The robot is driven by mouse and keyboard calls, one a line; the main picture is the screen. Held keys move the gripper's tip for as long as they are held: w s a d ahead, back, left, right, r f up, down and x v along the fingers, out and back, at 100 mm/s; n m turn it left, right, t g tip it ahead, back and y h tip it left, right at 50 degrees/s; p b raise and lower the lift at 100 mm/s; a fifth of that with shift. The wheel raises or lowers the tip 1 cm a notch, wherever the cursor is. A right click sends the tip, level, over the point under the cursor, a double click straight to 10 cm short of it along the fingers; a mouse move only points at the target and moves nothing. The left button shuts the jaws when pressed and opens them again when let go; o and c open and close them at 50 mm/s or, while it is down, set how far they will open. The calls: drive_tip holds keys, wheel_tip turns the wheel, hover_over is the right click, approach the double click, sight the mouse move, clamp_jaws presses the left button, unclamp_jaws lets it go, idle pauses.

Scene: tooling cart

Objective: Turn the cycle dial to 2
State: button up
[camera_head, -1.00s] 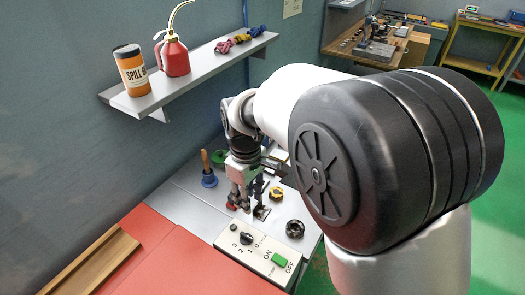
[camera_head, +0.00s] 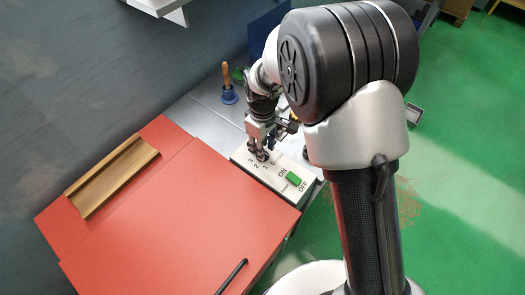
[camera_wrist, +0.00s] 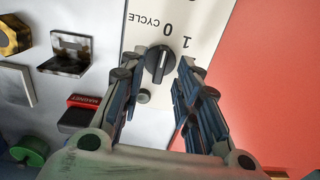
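The cycle dial (camera_wrist: 159,65) is a round black knob with a white pointer line, on a cream panel (camera_wrist: 208,18). In the wrist view the digits 0 and 1 and the word CYCLE show upside down beside it. The pointer line appears to lie toward the 0. My gripper (camera_wrist: 156,72) is open, with one finger on each side of the dial; I cannot tell whether either touches it. In the head view my gripper (camera_head: 262,152) is down at the panel and hides most of the dial; digits 3, 2, 1 and 0 show around it.
A green ON/OFF switch (camera_head: 294,178) is on the same panel. A red surface (camera_head: 190,215) with a wooden tray (camera_head: 112,177) lies to the left. A blue-based handled tool (camera_head: 228,88) stands behind. A metal bracket (camera_wrist: 68,53) and a red magnet block (camera_wrist: 83,101) lie near the gripper.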

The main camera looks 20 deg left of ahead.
drive_tip(key=shift+f, duration=1)
clamp_jaws()
